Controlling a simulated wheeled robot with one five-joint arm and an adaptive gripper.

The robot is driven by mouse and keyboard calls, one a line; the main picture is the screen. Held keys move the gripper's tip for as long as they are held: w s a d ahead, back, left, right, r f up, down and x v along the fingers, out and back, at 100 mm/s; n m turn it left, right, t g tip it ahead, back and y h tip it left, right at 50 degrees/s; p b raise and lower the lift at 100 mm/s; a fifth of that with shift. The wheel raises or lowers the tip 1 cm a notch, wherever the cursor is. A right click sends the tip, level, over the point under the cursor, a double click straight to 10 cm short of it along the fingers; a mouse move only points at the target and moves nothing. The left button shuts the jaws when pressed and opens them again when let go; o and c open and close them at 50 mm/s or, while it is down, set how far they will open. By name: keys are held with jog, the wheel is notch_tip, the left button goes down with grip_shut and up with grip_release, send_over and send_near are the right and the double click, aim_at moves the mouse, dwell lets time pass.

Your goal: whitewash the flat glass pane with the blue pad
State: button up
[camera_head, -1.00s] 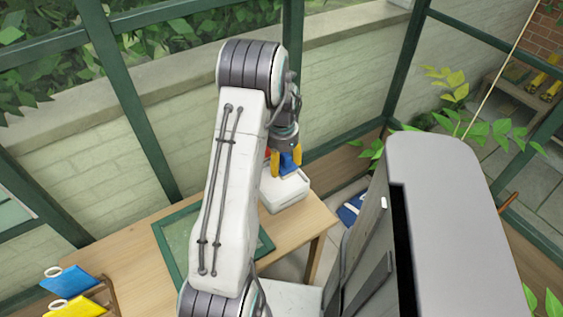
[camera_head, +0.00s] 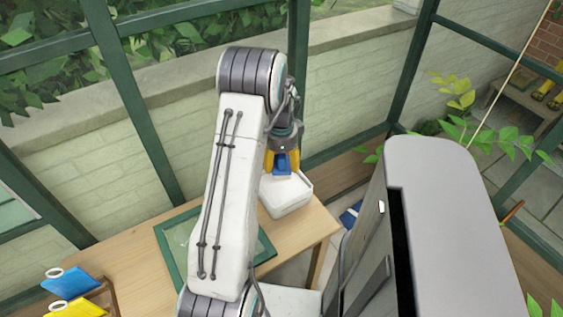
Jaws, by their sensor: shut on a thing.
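My gripper (camera_head: 282,164), with yellow fingers, is shut on a small blue piece (camera_head: 283,160), which looks like the blue pad. It is over the back part of the white tub (camera_head: 290,206) on the wooden bench. I cannot tell whether the pad touches what is in the tub. The green-framed glass pane (camera_head: 176,234) lies flat on the bench to the left of the tub. My arm hides much of its middle and right side.
Another blue pad (camera_head: 70,284) and a yellow pad (camera_head: 75,310), with rings, stand in a wooden rack at the lower left. Bare wooden bench (camera_head: 125,262) lies between rack and pane. A glazed wall with green posts (camera_head: 137,105) runs behind the bench.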

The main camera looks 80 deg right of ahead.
aim_at(282, 183)
jog(key=shift+f+b, duration=1.45)
jog(key=shift+f, duration=1.55)
jog(key=shift+f+b, duration=0.5)
jog(key=shift+f, duration=0.05)
dwell(0.5)
jog(key=shift+r+p, duration=2.35)
jog(key=shift+r, duration=1.25)
